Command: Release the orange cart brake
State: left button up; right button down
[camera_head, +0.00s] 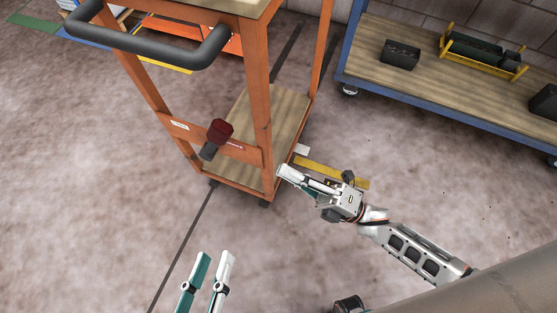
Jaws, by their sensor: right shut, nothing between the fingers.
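The orange cart (256,95) stands left of centre, with a black push handle and wooden shelves. A dark red pedal-like part (219,132) with a grey stem (209,151) sits on its low orange cross panel; it looks like the brake. My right gripper (284,174) is shut and empty, just right of the cart's near corner post and apart from the red part. My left gripper (215,254) is open and empty over the floor below the cart in the picture. Its two fingers point up the picture, with a gap between them.
A blue-framed cart (444,106) with a wooden deck stands at upper right, carrying black boxes (400,53) and a yellow rack (484,60). A yellow floor strip (318,168) passes behind my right gripper.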

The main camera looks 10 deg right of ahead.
send_near(218, 132)
jog(key=w+a, duration=0.1)
jog(key=w+a+f, duration=0.1)
jog(key=w+a, duration=0.1)
jog(key=w, duration=0.1)
jog(key=shift+a+f, duration=0.2)
jog(key=shift+f, duration=0.1)
jog(key=shift+a, duration=0.1)
jog(key=shift+r, duration=0.1)
